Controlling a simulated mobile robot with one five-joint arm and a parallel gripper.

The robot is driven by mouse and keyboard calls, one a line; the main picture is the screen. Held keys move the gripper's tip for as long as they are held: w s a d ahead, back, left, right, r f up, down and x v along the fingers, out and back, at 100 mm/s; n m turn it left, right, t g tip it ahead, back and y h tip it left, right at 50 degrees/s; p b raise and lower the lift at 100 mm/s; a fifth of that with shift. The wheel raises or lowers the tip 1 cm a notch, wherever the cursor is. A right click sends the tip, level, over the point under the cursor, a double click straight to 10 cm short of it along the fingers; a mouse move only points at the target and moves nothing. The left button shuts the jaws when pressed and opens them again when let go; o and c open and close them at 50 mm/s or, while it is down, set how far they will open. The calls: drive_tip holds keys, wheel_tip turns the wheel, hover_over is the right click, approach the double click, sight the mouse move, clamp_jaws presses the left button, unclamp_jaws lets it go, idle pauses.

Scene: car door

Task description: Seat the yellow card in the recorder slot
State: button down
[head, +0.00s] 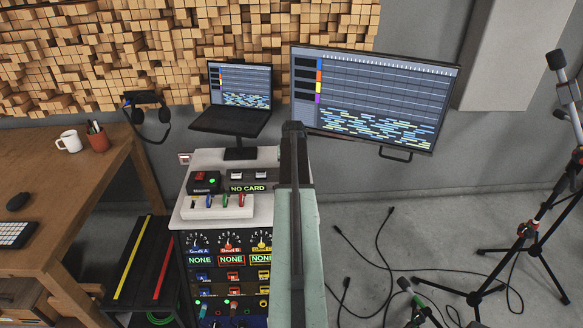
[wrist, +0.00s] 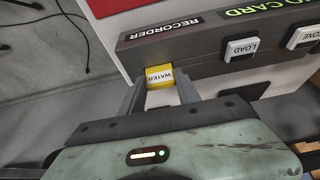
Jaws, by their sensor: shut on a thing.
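In the wrist view, the yellow card (wrist: 160,70) carries a label reading WATER. My gripper (wrist: 161,86) is shut on it, with one finger on each side. The card's far edge meets the lower edge of the grey recorder panel (wrist: 200,42), close to the RECORDER label. The slot itself is hidden by the card and fingers, so I cannot tell how far in the card is. In the head view, the recorder display (head: 248,188) reads NO CARD. My arm hides the gripper and card there.
A LOAD button (wrist: 241,48) and another button (wrist: 303,37) sit along the recorder panel. In the head view, a white holder (head: 205,213) with several coloured pieces stands left of my arm. A laptop (head: 233,120) and a monitor (head: 375,100) stand behind. Cables lie on the right floor.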

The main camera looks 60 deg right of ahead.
drive_tip(key=shift+f+b, duration=0.35)
drive_tip(key=shift+f, duration=0.05)
drive_tip(key=c, duration=0.8)
unclamp_jaws()
drive_tip(key=shift+r, duration=0.1)
drive_tip(key=p+v, duration=0.7)
drive_tip(key=shift+r, duration=0.3)
